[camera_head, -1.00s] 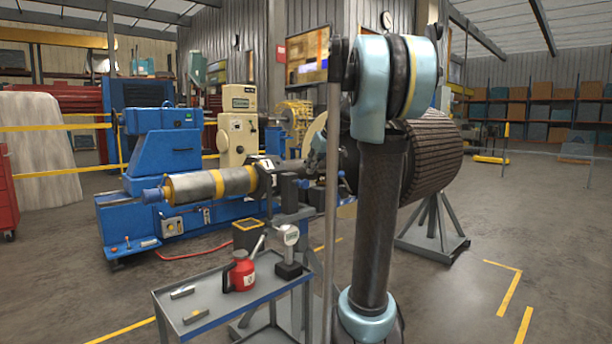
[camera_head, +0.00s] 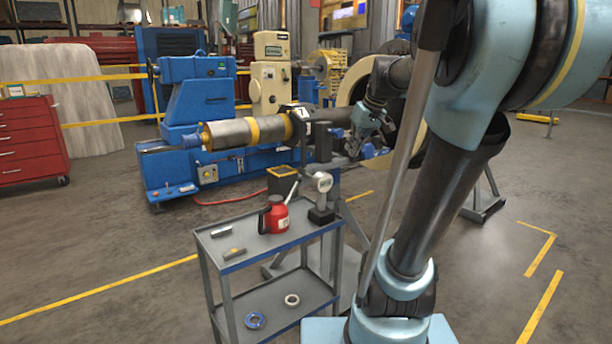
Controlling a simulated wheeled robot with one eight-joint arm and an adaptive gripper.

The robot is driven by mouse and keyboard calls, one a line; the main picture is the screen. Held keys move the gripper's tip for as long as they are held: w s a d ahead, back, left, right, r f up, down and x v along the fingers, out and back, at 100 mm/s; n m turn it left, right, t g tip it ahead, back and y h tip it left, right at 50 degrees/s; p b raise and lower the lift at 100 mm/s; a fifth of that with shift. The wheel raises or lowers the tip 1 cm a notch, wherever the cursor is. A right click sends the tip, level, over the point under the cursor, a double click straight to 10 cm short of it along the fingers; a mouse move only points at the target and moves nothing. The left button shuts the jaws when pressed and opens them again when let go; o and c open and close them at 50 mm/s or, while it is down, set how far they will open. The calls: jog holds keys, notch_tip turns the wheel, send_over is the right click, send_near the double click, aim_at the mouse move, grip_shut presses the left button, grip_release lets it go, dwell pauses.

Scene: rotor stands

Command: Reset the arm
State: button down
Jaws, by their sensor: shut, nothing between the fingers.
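My arm rises from its base at the lower right and bends over at a large joint at the upper right. Its far end comes out left of the upright link. My gripper (camera_head: 354,151) points down and left there, small in the picture, and looks shut and empty. It appears in front of the dark right part of the rotor shaft, above and right of the cart. I cannot tell how far apart they are. The rotor (camera_head: 232,134) lies level, with a grey cylinder and yellow bands, and the tag 7 on its stand.
A grey cart (camera_head: 258,243) holds a red oil can (camera_head: 274,215), a dial gauge (camera_head: 321,196) and small metal blocks. Two rings lie on its lower shelf. A blue machine (camera_head: 197,98) stands behind. A red tool cabinet (camera_head: 30,142) is at left. Floor at the lower left is clear.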

jog(key=s+d+f+m+g+h, duration=0.2)
jog(key=s+d+f+m+h, duration=0.1)
jog(key=s+f, duration=2)
jog(key=shift+s+d+f+m, duration=0.15)
jog(key=shift+s+f+m, duration=0.2)
jog(key=shift+f+m, duration=0.35)
jog(key=shift+w+r, duration=0.1)
jog(key=shift+w, duration=0.4)
